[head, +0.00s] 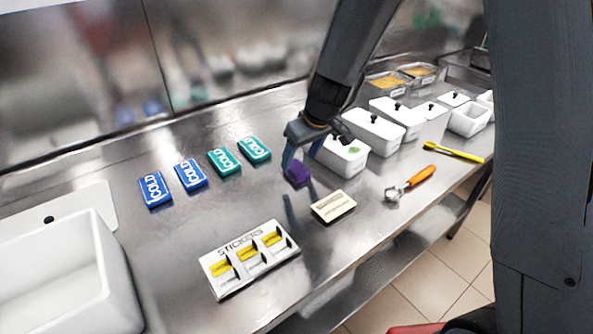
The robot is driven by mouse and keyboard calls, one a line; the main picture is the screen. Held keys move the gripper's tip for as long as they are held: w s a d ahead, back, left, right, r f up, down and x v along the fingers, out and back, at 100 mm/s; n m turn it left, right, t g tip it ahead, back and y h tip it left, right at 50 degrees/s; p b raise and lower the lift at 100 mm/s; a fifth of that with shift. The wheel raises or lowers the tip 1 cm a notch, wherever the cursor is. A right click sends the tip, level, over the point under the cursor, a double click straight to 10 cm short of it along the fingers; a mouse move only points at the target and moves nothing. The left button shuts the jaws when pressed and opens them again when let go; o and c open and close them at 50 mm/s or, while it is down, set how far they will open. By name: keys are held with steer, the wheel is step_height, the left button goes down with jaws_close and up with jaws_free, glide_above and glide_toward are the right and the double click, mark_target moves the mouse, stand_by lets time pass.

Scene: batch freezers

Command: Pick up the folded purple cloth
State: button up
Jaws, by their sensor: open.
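The folded purple cloth (297,173) is a small dark purple bundle on the steel counter, near the middle of the head view. My gripper (300,164) points down at it from above. Its jaws are open, with one finger at the cloth's left side and the other behind or to its right. The finger partly overlaps the cloth in the picture. I cannot tell whether the fingers touch it.
Blue COLD packs (155,190) and green ones (224,162) lie left. A stickers tray (249,259) and an orange-handled scoop (410,185) are nearer the front edge.

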mark_target(296, 167)
steer(key=shift+s+x, duration=0.2)
steer(key=shift+x, duration=1.65)
steer(key=c, duration=1.1)
step_height(296, 167, up, 10)
steer(key=shift+f, duration=0.1)
